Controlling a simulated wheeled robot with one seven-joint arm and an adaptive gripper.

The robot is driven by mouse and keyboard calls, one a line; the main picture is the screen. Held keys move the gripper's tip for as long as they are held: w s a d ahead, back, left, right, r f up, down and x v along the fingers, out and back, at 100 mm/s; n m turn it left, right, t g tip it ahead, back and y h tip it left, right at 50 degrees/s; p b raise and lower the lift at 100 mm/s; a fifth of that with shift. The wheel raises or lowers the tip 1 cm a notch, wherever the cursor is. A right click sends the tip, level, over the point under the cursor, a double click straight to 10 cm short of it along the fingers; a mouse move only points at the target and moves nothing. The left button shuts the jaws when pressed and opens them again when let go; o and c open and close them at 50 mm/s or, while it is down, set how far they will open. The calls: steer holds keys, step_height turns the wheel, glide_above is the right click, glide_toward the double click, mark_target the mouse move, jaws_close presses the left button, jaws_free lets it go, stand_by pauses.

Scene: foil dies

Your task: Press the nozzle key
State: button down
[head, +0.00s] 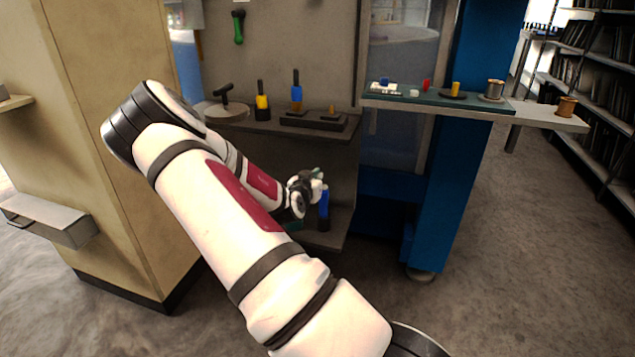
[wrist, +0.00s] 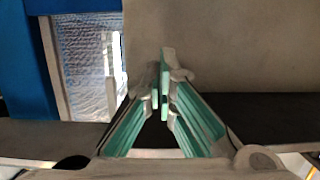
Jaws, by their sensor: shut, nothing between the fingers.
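My gripper (head: 318,178) is shut and empty in front of the lower part of the bench. Its teal-padded fingers meet in the middle of the wrist view (wrist: 163,82). A blue upright item (head: 324,207), perhaps a spray bottle, stands on the lower shelf (head: 325,239) just below and beside the fingertips. I cannot tell whether they touch it. The item does not show clearly in the wrist view. No nozzle key can be made out for certain in either view; my arm hides part of the lower shelf.
The upper shelf (head: 340,137) holds yellow-handled (head: 262,102) and blue-handled (head: 296,92) tools and a dark block. A side shelf (head: 550,118) carries a green mat (head: 470,101) with small items. A blue post (head: 462,180) stands right; a beige cabinet (head: 100,120) stands left.

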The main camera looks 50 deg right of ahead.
steer(key=b, duration=0.2)
glide_above(324, 187)
steer(key=a, duration=0.1)
step_height(324, 187, down, 2)
steer(key=f, duration=0.1)
steer(key=shift+s+a+f+b, duration=0.1)
steer(key=shift+f+b, duration=0.15)
steer(key=shift+f, duration=0.25)
steer(key=shift+s+d+f+b, duration=0.1)
steer(key=shift+s+f+b, duration=0.1)
steer(key=shift+f, duration=0.25)
steer(key=shift+s+a+f+b, duration=0.1)
steer(key=shift+f+b, duration=0.15)
steer(key=shift+f, duration=0.25)
